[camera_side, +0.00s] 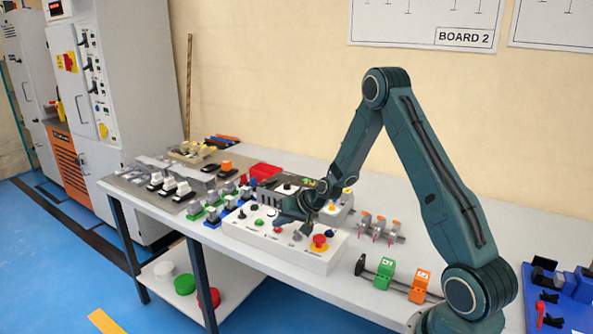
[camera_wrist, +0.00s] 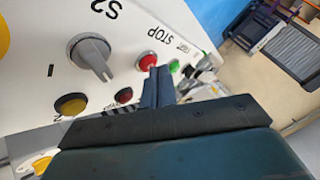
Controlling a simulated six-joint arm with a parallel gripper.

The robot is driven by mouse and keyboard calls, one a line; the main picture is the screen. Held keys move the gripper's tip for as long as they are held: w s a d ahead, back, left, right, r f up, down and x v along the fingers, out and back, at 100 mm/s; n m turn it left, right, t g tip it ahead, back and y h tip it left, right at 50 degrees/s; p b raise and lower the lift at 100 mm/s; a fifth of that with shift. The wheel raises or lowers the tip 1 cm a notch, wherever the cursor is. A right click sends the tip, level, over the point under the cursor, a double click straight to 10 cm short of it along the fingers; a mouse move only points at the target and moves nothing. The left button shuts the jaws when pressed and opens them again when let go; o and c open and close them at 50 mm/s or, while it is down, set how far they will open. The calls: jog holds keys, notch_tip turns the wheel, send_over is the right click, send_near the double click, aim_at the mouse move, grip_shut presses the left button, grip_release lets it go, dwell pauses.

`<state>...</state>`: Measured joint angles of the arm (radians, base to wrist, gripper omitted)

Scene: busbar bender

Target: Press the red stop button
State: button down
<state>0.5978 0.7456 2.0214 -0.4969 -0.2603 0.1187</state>
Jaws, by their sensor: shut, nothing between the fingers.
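The red stop button (camera_wrist: 147,61) sits beside the printed word STOP on the white control panel (camera_side: 297,255). My gripper (camera_wrist: 160,72) is shut and empty. In the wrist view its fingertips are right beside the red button and overlap its lower edge; I cannot tell whether they touch it. In the side view my gripper (camera_side: 285,217) points down over the middle of the panel, and the stop button is hard to make out there.
A green button (camera_wrist: 173,66), a dark red one (camera_wrist: 123,96), a dark yellow one (camera_wrist: 70,104) and a grey S2 selector knob (camera_wrist: 92,55) are near. A red mushroom button (camera_side: 319,241) stands at the panel's right. Terminal blocks (camera_side: 382,273) lie further right.

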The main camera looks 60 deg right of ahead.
aim_at(281, 232)
jog(key=shift+r, duration=0.1)
dwell(0.6)
jog(key=shift+r, duration=0.65)
jog(key=shift+r, duration=0.15)
notch_tip(281, 232, up, 5)
jog(key=shift+f, duration=0.15)
dwell(0.5)
jog(key=shift+a, duration=0.1)
dwell(0.5)
